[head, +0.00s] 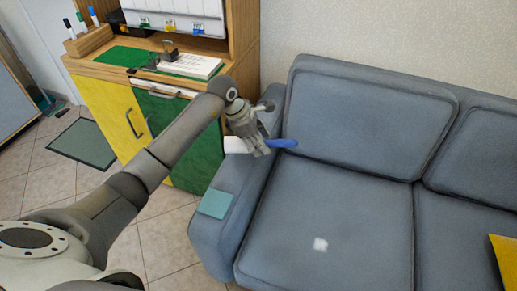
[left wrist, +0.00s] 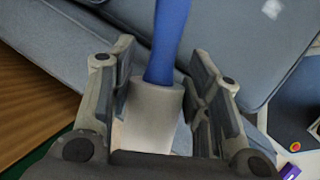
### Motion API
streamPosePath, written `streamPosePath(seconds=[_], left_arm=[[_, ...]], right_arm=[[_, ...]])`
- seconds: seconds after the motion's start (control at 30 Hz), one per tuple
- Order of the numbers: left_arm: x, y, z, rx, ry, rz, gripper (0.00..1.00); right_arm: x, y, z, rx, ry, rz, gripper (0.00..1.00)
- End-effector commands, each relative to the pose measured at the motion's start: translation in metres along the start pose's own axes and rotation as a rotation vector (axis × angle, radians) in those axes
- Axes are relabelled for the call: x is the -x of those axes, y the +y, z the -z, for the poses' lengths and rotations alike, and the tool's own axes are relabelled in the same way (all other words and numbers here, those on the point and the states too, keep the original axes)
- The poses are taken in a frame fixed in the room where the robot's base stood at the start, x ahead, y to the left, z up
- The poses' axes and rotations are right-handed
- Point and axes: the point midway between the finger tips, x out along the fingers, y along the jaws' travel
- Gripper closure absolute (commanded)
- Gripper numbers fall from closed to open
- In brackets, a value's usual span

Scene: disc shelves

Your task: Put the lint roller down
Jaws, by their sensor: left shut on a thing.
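The lint roller has a blue handle and a white roll. In the head view its blue handle (head: 283,143) sticks out to the right of my left gripper (head: 262,145), and its white roll shows on the left. My left gripper is shut on the lint roller, over the left end of the blue sofa. In the left wrist view the lint roller (left wrist: 154,108) lies between the two fingers of my left gripper (left wrist: 162,60), handle pointing up the picture. My right gripper is not in view.
The blue sofa (head: 340,210) fills the right side, with a teal square (head: 215,203) on its left arm and a small white patch (head: 320,244) on the seat. A yellow item (head: 505,262) lies at the right. A wooden cabinet (head: 125,75) with papers (head: 192,65) stands behind.

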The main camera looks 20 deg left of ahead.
Motion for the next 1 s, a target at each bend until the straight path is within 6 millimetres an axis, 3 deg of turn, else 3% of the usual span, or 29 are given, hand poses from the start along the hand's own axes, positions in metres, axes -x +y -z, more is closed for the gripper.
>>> streamPosePath(seconds=[0.33,0.53,0.97,1.0], left_arm=[[-0.023,0.015,0.01,0.001,-0.001,0.0,0.77],[-0.048,0.01,0.021,0.001,-0.002,0.001,0.77],[-0.05,0.01,0.022,-0.001,0.0,-0.001,0.77],[-0.05,0.01,0.022,-0.001,0.0,-0.001,0.53]], right_arm=[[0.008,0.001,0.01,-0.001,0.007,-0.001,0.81],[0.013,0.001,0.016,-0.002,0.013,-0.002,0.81],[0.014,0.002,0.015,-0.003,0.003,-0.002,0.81],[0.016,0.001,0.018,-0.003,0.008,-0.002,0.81]])
